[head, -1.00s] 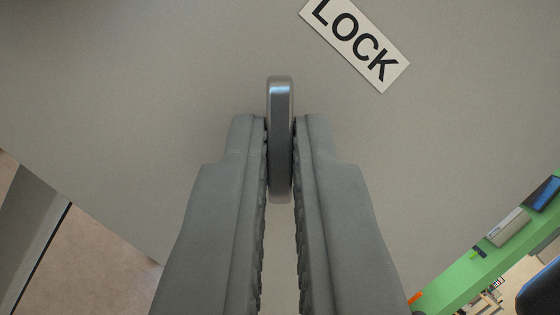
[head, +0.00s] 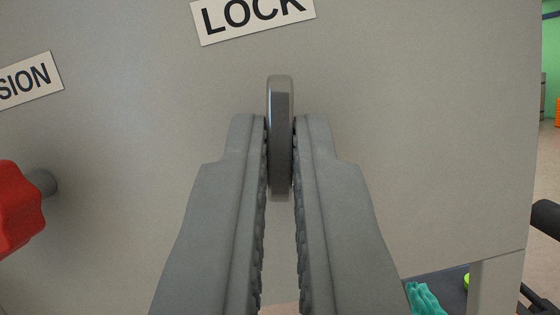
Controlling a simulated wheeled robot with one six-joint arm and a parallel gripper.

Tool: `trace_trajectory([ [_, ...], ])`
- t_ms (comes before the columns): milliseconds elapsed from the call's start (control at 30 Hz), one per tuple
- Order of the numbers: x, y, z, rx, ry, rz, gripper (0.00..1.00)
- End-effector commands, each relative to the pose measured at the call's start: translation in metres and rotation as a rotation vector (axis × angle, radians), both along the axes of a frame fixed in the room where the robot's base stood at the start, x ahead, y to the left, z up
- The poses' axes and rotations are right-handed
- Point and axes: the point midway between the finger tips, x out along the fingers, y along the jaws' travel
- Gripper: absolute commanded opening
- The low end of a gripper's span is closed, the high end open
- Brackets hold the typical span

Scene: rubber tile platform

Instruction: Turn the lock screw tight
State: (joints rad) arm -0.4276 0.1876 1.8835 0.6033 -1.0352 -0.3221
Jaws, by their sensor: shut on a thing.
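The lock screw (head: 281,100) shows as a grey metal wing, seen edge-on, standing out from the grey panel in the middle of the head view. My gripper (head: 281,140) is shut on it, with one finger on each side. The lower part of the wing lies between the fingers, and the screw's shaft is hidden. A white label reading LOCK (head: 253,14) is on the panel above the screw, cut by the top edge of the picture.
A red knob (head: 18,212) on a grey stem sticks out of the panel at the left. A label ending in SION (head: 28,80) is above it. The panel's edge is at the right. A teal object (head: 425,298) and a black bar (head: 546,217) lie beyond it.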

Motion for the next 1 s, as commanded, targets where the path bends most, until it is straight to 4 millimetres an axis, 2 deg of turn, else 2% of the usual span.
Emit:
trace_trajectory([
  [400,0.0001,0.0026,-0.0002,0.242,-0.006,0.000,0.00],
  [1000,0.0002,0.0023,0.0000,0.297,-0.008,-0.001,0.00],
])
